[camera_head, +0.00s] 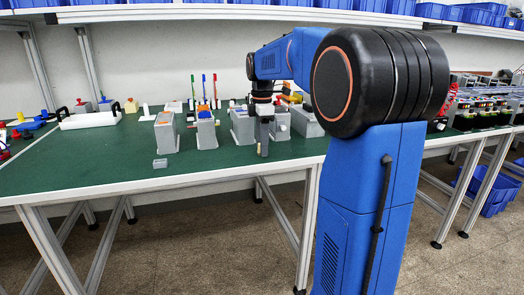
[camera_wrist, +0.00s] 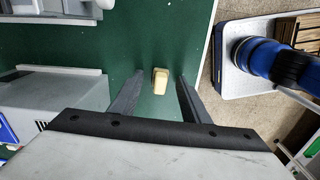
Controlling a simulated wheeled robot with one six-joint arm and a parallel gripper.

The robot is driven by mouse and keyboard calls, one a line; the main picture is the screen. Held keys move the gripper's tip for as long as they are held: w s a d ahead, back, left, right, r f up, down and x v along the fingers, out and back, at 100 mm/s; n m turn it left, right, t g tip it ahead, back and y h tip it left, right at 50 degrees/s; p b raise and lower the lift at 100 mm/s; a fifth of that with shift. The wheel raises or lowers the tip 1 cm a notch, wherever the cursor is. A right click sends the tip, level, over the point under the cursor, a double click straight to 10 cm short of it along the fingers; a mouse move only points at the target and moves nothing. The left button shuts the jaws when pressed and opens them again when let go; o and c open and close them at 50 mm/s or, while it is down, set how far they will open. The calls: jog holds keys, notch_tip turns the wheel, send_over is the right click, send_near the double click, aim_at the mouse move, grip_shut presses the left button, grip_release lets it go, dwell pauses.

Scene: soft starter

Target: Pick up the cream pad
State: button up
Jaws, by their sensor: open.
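The cream pad (camera_wrist: 160,81) is a small, pale yellow block lying on the green table top, near the table's edge. In the wrist view it shows between and just beyond the tips of my gripper's two dark fingers. My gripper (camera_wrist: 160,76) is open and empty, with green surface visible on both sides of the pad. In the head view my gripper (camera_head: 263,151) points down over the front part of the table. I cannot make out the pad in the head view; my gripper or arm may hide it.
Grey box-shaped units (camera_head: 201,133) stand left of my gripper, and one grey unit (camera_wrist: 60,103) is close by in the wrist view. A small grey block (camera_head: 160,163) lies near the front. The table's light edge (camera_wrist: 209,50) runs right of the pad. Green surface (camera_head: 75,170) is clear at left.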

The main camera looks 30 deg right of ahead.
jog(key=shift+f, duration=0.1)
grip_shut()
notch_tip(320, 180, up, 10)
dwell(0.7)
